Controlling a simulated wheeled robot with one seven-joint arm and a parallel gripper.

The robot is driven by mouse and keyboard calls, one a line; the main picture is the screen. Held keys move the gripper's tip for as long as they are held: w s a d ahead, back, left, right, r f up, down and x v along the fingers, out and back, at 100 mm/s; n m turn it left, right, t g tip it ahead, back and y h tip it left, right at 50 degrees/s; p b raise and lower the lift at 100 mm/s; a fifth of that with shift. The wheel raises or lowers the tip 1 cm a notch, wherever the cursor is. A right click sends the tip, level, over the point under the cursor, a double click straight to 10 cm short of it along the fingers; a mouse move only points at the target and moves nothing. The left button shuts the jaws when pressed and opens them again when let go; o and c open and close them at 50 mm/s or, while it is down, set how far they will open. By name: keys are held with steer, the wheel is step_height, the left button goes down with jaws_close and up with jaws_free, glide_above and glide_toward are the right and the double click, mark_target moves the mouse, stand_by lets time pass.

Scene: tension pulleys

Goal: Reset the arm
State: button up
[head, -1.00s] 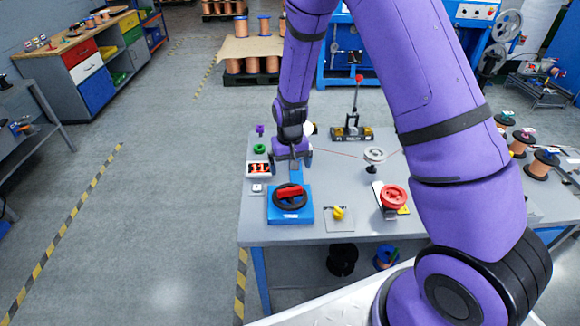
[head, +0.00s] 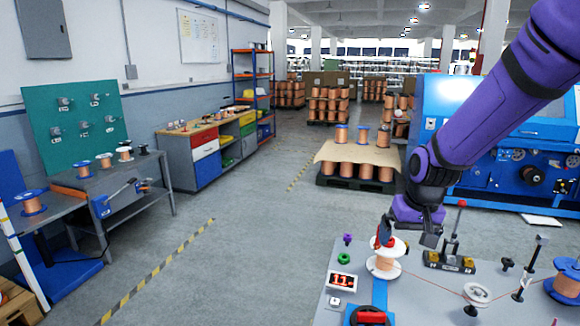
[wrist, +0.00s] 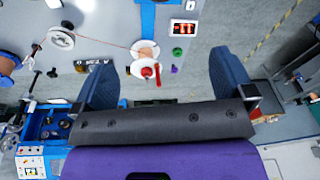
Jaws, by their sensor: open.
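My purple arm comes in from the upper right of the head view. My gripper (head: 412,236) hangs above the table near the white-flanged copper spool (head: 385,260). In the wrist view my gripper (wrist: 165,85) has its two blue fingers wide apart with nothing between them. The spool (wrist: 145,55) with its red knob shows beyond the fingers, apart from them.
The grey table (head: 405,305) holds a digital display (head: 342,282), a black lever device (head: 450,262), a white pulley (head: 476,296) and a red-handled black wheel (head: 370,316). A blue machine (head: 480,130) stands behind. The floor (head: 240,270) at left is clear.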

steer(key=s+d+r+t, duration=0.1)
steer(key=s+d+r, duration=0.1)
steer(key=s+r, duration=0.6)
steer(key=s+d+r+t, duration=0.2)
steer(key=s+r, duration=0.7)
steer(key=s, duration=0.7)
steer(key=shift+d+n+h, duration=0.25)
steer(key=shift+n+h, duration=0.05)
steer(key=shift+h, duration=0.1)
stand_by(0.8)
